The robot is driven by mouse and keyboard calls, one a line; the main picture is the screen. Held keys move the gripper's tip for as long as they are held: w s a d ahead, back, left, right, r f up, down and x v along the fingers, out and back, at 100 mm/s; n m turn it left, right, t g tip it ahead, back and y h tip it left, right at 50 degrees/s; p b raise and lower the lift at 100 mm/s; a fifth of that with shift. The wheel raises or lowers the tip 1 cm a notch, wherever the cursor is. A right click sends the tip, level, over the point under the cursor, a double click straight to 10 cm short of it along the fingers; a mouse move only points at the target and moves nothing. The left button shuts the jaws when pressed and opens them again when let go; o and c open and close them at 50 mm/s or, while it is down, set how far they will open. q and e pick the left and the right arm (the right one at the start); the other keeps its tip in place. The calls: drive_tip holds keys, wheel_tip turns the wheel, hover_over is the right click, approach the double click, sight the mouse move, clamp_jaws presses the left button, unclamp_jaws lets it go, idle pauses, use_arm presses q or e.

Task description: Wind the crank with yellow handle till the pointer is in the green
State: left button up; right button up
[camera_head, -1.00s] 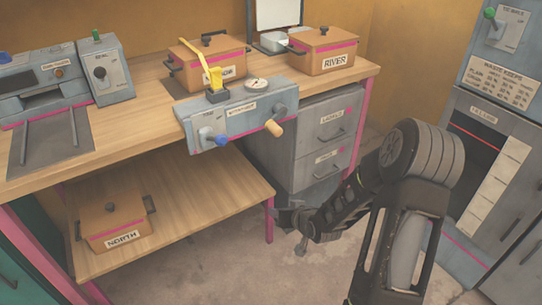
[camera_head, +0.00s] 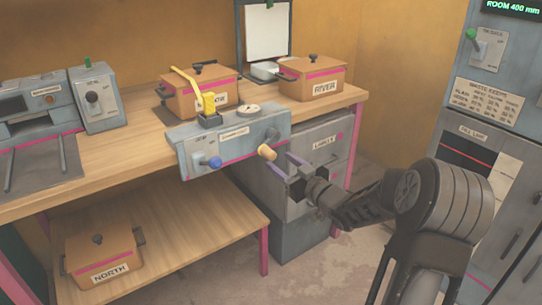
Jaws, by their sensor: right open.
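A grey press unit (camera_head: 232,143) sits at the table's front edge. On its front, at the right, is a crank with a yellowish-tan handle (camera_head: 267,152). A round white dial (camera_head: 248,109) lies on its top; its pointer and any green zone are too small to read. A bright yellow lever (camera_head: 207,103) stands on top, and a blue knob (camera_head: 214,162) is at the front left. My right gripper (camera_head: 281,164) is open and empty, its fingers pointing at the tan handle from the lower right, close to it. I cannot tell whether they touch. My left gripper is out of view.
Brown boxes stand behind the unit, one labelled RIVER (camera_head: 312,80); a NORTH box (camera_head: 104,252) is on the lower shelf (camera_head: 195,225). Grey drawers (camera_head: 322,143) stand just behind my right gripper. A tall grey cabinet (camera_head: 497,100) is at the right.

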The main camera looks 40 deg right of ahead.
sight(273, 156)
drive_tip(key=w, duration=0.5)
drive_tip(key=shift+w, duration=0.35)
drive_tip(key=shift+c, duration=0.5)
clamp_jaws()
idle(0.6)
